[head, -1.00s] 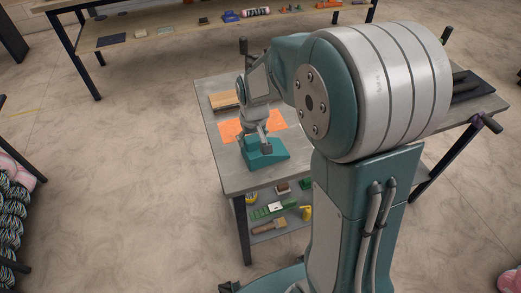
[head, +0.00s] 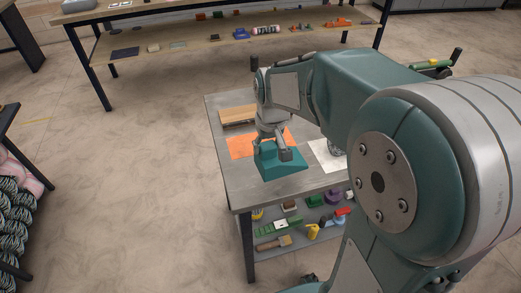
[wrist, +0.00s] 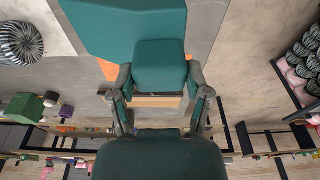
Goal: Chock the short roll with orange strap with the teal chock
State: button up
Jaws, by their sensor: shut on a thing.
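My gripper (head: 272,142) is shut on the teal chock (head: 283,163) over the near part of the grey table. In the wrist view the chock (wrist: 125,25) fills the top middle, with its raised block between the two fingers of my gripper (wrist: 160,78). The head view does not show clearly whether the chock touches the table. A ridged grey roll (wrist: 20,42) lies at the top left of the wrist view, and no orange strap shows on it. I cannot pick out the short roll with the orange strap.
An orange sheet (head: 240,147) and a wooden board (head: 237,115) lie on the table (head: 228,182). A white sheet (head: 325,155) lies to the right. Several tools fill the shelf below. Striped rolls (head: 15,210) fill a rack at left. Open floor (head: 130,190) lies between.

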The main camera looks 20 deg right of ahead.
jog(key=s+d+r, duration=0.3)
jog(key=s+r, duration=0.3)
jog(key=s, duration=0.4)
jog(key=shift+d, duration=0.15)
jog(key=shift+s, duration=0.1)
